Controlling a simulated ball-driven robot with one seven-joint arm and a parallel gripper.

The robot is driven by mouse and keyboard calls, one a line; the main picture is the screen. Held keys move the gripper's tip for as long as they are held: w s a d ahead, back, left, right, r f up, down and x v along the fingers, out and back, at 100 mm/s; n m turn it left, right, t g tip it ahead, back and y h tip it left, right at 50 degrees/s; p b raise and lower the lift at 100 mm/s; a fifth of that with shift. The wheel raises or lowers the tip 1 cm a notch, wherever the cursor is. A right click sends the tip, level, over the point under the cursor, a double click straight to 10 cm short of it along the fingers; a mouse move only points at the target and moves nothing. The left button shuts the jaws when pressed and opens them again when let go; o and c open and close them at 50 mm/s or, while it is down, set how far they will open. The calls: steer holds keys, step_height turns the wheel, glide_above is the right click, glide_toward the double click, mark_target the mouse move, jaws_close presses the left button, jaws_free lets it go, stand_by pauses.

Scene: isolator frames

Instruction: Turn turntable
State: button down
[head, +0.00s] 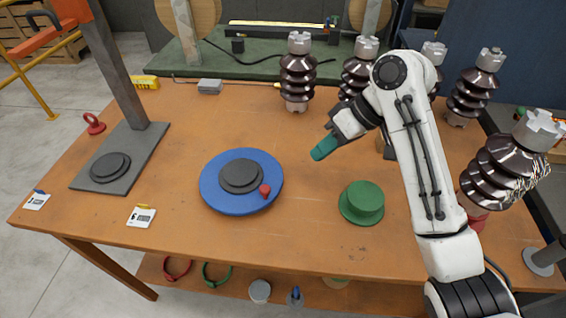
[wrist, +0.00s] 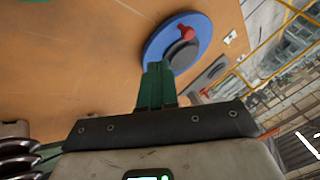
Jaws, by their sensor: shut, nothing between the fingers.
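The turntable (head: 220,196) is a flat blue disc on the wooden table, with a dark grey round block in its middle. A red knob (head: 265,190) stands on the disc near its right front edge. My gripper (head: 318,154) is shut and empty, with green fingers, held above the table to the right of the turntable and apart from it. In the wrist view the turntable (wrist: 160,38) is beyond my fingertips (wrist: 157,68), with its red knob (wrist: 186,34) in sight. The fingertips overlap its edge in that view only.
A green stepped disc (head: 362,200) stands right of the turntable. Several brown ribbed insulators (head: 298,75) line the back and right. A grey stand plate (head: 122,145) with an upright post is at left. A white label card (head: 141,216) lies at the front. Bare table surrounds the turntable.

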steer(key=x, duration=0.6)
steer(key=w+x, duration=0.1)
steer(key=x, duration=0.2)
steer(key=shift+a+p, duration=0.1)
steer(key=shift+p, duration=0.25)
steer(key=s+a, duration=0.1)
steer(key=s+a+p, duration=0.1)
steer(key=shift+a+f, duration=0.25)
steer(key=shift+f, duration=0.05)
steer(key=shift+s+a+f, duration=0.15)
steer(key=shift+s+a, duration=0.2)
steer(key=shift+s, duration=0.05)
steer(key=shift+s+a, duration=0.1)
